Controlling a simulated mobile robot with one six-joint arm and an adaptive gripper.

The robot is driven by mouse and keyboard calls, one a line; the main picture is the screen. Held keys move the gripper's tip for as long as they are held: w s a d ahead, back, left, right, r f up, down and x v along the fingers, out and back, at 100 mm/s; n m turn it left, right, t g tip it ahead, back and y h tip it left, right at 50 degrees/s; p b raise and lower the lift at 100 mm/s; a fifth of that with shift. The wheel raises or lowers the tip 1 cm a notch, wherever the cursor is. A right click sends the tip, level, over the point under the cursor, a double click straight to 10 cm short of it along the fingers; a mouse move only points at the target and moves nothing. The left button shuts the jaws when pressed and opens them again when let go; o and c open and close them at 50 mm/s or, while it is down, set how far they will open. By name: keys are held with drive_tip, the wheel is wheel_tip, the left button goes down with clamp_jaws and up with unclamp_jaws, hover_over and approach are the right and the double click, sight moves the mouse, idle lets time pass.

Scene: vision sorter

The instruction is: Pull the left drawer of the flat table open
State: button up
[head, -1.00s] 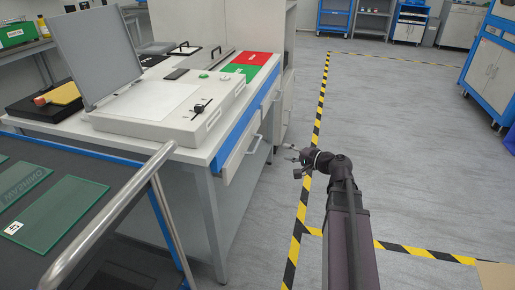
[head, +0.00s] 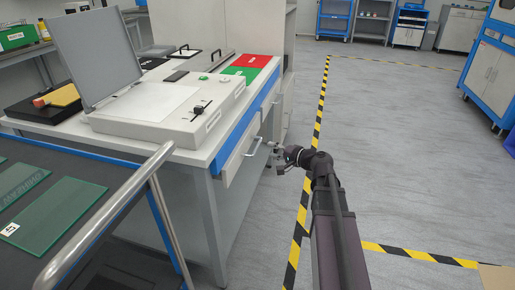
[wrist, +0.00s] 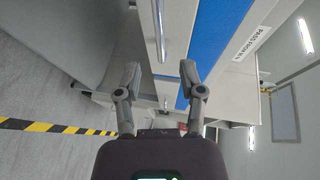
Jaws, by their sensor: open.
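The flat table (head: 210,158) has a blue front edge strip. Its left drawer (head: 236,160) is a light grey front below that strip and looks shut. A bar handle (head: 253,145) sits on this front; in the wrist view the handle (wrist: 158,30) is a pale bar running up from the middle. My gripper (head: 267,148) is at the drawer's front, close to the handle. In the wrist view its two fingers (wrist: 160,76) are spread, with the handle's line in the gap between them. I cannot tell whether they touch it.
A white light-box device (head: 165,112) with a raised lid stands on the table. A cart with a metal rail (head: 110,215) and green glass plates (head: 50,215) is at the left. The floor on the right is open, with yellow-black tape (head: 320,110).

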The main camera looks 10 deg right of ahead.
sight(257, 146)
drive_tip(key=b+x, duration=0.1)
drive_tip(key=x, duration=0.6)
drive_tip(key=shift+w+a, duration=0.2)
clamp_jaws()
